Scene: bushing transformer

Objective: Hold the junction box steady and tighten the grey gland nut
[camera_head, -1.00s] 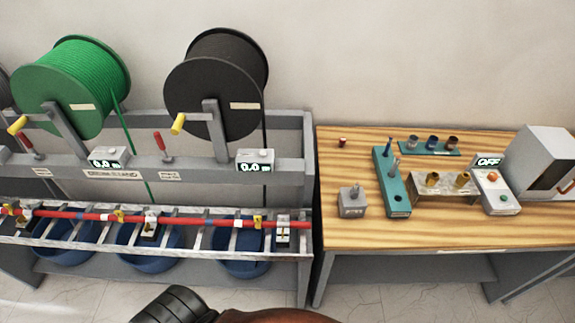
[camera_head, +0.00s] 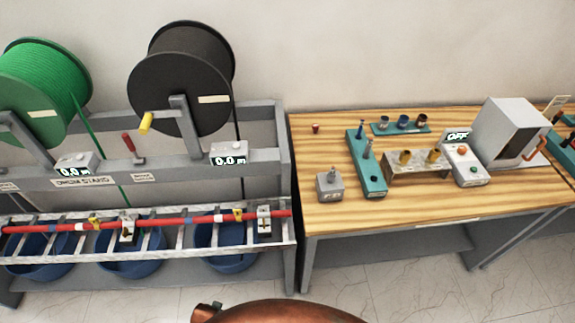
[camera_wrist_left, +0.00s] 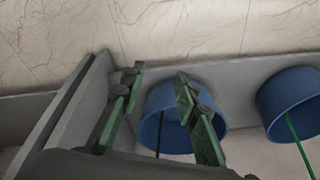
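A small grey box (camera_head: 329,186) with a short round fitting on top stands near the left front of the wooden bench in the head view. It looks like the junction box; I cannot make out for certain whether the fitting is the grey gland nut. My left gripper (camera_wrist_left: 160,72) shows in the left wrist view, with its two green-padded fingers spread apart and nothing between them. It is over the cable-reel rack area, with a blue bin (camera_wrist_left: 212,105) beyond the fingers, away from the grey box. Neither gripper shows in the head view.
The wooden bench (camera_head: 420,205) also holds a teal tool stand (camera_head: 372,180), a metal bracket with brass fittings (camera_head: 415,172), a switch box reading OFF (camera_head: 466,165) and a grey oven-like box (camera_head: 505,130). The rack (camera_head: 283,180) with cable reels stands left of it. The bench front is clear.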

